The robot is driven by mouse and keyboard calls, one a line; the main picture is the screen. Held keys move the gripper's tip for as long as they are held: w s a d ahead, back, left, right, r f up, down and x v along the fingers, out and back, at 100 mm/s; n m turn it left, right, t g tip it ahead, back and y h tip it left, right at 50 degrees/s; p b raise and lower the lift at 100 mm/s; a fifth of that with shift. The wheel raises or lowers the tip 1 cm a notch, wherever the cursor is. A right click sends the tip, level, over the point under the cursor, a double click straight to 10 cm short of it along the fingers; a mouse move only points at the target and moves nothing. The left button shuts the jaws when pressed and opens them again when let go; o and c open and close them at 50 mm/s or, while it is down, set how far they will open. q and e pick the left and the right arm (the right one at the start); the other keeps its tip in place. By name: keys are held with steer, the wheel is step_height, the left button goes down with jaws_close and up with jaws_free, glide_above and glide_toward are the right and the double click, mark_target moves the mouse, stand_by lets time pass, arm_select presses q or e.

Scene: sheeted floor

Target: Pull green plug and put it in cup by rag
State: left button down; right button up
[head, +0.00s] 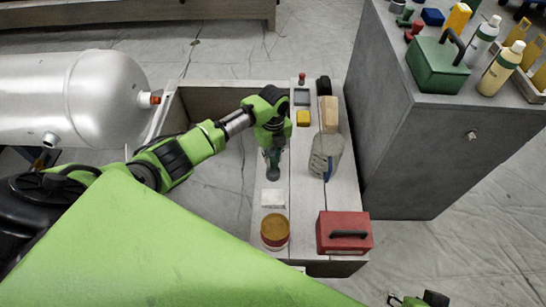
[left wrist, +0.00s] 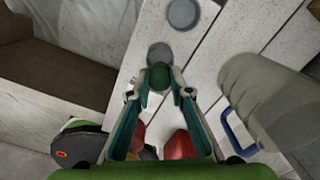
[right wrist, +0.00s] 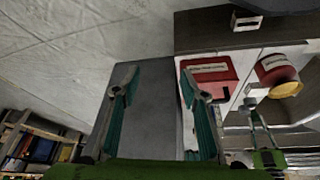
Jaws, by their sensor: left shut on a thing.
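My left gripper (head: 273,158) is over the pale bench (head: 298,190). In the left wrist view its fingers (left wrist: 160,92) are shut on a round green plug (left wrist: 158,77). A dark round spot (left wrist: 159,52) shows just past the plug; I cannot tell whether the plug still touches the bench. A red cup-like container (head: 275,231) with a yellow-brown inside stands nearer me; it also shows in the right wrist view (right wrist: 279,74). A small white patch (head: 272,198), perhaps the rag, lies beside it. My right gripper (right wrist: 157,88) is open and empty.
A red toolbox (head: 343,233) and a grey jug (head: 326,155) with a blue handle stand on the bench's right side. A yellow block (head: 303,118) is farther back. A silver tank (head: 75,100) is at left; a tall grey cabinet (head: 430,125) is at right.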

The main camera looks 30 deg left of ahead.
mark_target(273, 166)
arm_select(q)
step_height(273, 166, down, 2)
steer(key=shift+f+b, duration=0.1)
steer(key=shift+b, duration=1)
steer(key=shift+f+b, duration=0.85)
steer(key=shift+b, duration=0.15)
steer(key=shift+f, duration=0.1)
arm_select(e)
steer(key=w+a+r+t+y, duration=0.1)
steer(key=w+a+r+t, duration=0.2)
steer(key=w+r+t, duration=0.3)
steer(key=w+a+r+t+y, duration=0.2)
steer(key=w+r+t, duration=0.3)
steer(key=w+r, duration=0.5)
steer(key=shift+w+a+n+t, duration=0.3)
steer(key=shift+a+t, duration=0.1)
steer(key=shift+a, duration=0.35)
steer(key=shift+r, duration=0.1)
arm_select(q)
steer(key=shift+f, duration=0.35)
arm_select(e)
steer(key=shift+r+t+y, duration=0.3)
steer(key=shift+r, duration=0.3)
arm_select(q)
steer(key=shift+f+b, duration=0.15)
steer(key=shift+b, duration=0.15)
arm_select(e)
steer(key=shift+w+a+r, duration=0.1)
steer(key=shift+a+r, duration=0.05)
steer(key=shift+r, duration=0.15)
